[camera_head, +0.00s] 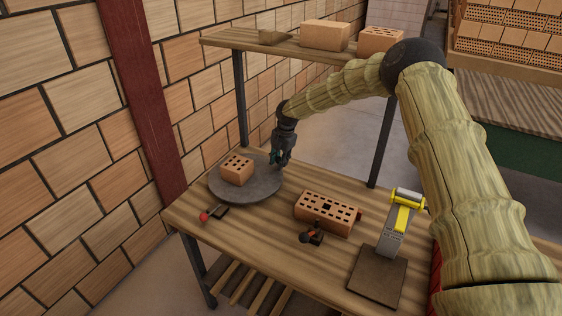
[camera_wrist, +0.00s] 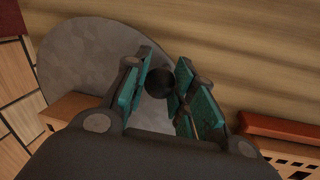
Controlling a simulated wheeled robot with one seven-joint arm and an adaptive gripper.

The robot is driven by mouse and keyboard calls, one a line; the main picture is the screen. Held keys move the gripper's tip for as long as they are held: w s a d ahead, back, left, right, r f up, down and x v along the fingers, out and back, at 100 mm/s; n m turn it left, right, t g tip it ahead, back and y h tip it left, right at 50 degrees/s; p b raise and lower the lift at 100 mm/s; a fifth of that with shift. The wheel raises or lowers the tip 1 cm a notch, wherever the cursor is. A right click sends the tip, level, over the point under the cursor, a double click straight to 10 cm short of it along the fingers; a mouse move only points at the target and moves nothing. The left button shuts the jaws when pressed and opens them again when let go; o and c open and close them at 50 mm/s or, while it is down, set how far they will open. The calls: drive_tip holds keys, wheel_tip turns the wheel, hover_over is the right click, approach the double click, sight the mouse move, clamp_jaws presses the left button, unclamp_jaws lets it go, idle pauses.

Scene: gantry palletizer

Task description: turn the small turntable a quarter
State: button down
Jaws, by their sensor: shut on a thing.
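The small turntable (camera_head: 240,196) is a round grey disc on the workbench, with a holed orange brick (camera_head: 236,171) on it. My gripper (camera_head: 276,160) points down at the disc's far right edge. In the wrist view, the grey disc (camera_wrist: 85,60) lies left of and under my fingers, and part of the brick (camera_wrist: 72,104) shows at lower left. My gripper (camera_wrist: 164,88) is shut on a round black knob (camera_wrist: 159,82) at the disc's rim. How the knob joins the disc is hidden.
A long holed brick (camera_head: 327,213), a red-knobbed lever (camera_head: 206,216), a dark-knobbed lever (camera_head: 308,237) and a yellow-and-grey device (camera_head: 400,222) on a brown plate (camera_head: 377,277) share the workbench (camera_head: 270,240). A shelf (camera_head: 236,40) with bricks stands behind. A brick wall is at left.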

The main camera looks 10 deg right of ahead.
drive_tip(key=shift+w+r, duration=0.1)
drive_tip(key=c, duration=1.1)
unclamp_jaws()
drive_tip(key=shift+c, duration=0.2)
